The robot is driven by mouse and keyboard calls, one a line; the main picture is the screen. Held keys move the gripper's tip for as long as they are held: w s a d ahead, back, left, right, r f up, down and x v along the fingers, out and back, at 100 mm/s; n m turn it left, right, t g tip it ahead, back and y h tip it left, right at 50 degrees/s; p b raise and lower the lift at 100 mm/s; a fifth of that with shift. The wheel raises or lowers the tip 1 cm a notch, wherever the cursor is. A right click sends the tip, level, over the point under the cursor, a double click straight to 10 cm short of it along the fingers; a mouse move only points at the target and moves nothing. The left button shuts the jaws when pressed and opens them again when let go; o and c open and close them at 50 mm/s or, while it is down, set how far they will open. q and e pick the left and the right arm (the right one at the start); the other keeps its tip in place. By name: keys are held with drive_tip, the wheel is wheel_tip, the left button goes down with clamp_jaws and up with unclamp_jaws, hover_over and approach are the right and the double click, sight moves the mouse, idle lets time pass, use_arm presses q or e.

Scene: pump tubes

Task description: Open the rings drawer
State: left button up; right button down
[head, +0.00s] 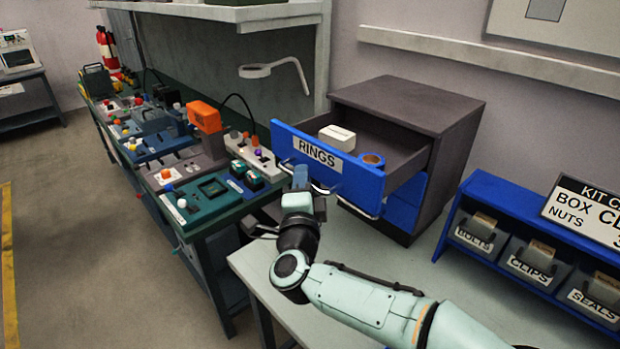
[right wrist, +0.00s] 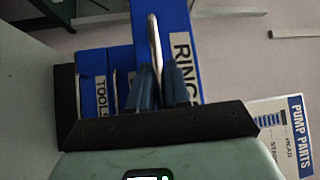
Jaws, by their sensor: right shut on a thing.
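The rings drawer (head: 352,178) has a blue front with a white RINGS label. It is pulled well out of the dark grey cabinet (head: 430,107), and its inside shows. In the right wrist view, the gripper's fingers (right wrist: 159,86) are on the handle bar (right wrist: 154,42), beside the RINGS label. The gripper hides part of the handle in the head view. My left gripper is not in view.
Another blue drawer (head: 407,203) sits shut below. A blue rack (head: 504,205) with bolts, clips and seals bins stands at right on the pale table (head: 402,272). A green bench (head: 228,211) with several devices stands left of the drawer. Floor at far left is clear.

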drive_tip(key=c, duration=1.2)
unclamp_jaws()
drive_tip(key=s+a+f+b, duration=0.1)
drive_tip(key=s+b, duration=0.1)
drive_tip(key=s, duration=1.1)
drive_tip(key=shift+a+f, duration=0.25)
drive_tip(key=shift+f, duration=0.15)
drive_tip(key=shift+s, duration=0.1)
